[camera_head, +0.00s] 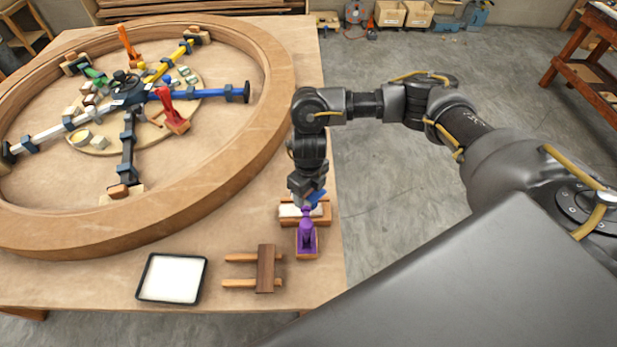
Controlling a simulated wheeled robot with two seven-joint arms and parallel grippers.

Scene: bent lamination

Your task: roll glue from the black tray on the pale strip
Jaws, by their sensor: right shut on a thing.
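The black tray (205,279) lies flat near the table's front edge, with a smooth white fill. My right gripper (308,204) points down at the table's right side, just above a purple tool (307,236) on a small wooden base. It appears shut on the top of this tool; the contact is small and partly hidden. A blue part shows beside the fingers. Behind the purple tool, a wooden holder (325,214) carries a white piece, partly covered by my gripper. I cannot tell if this is the pale strip. My left gripper is not in view.
A large wooden ring (215,190) fills most of the table, with coloured arms and a red tool (172,112) inside it. A wooden piece with two pegs (265,270) lies between the tray and the purple tool.

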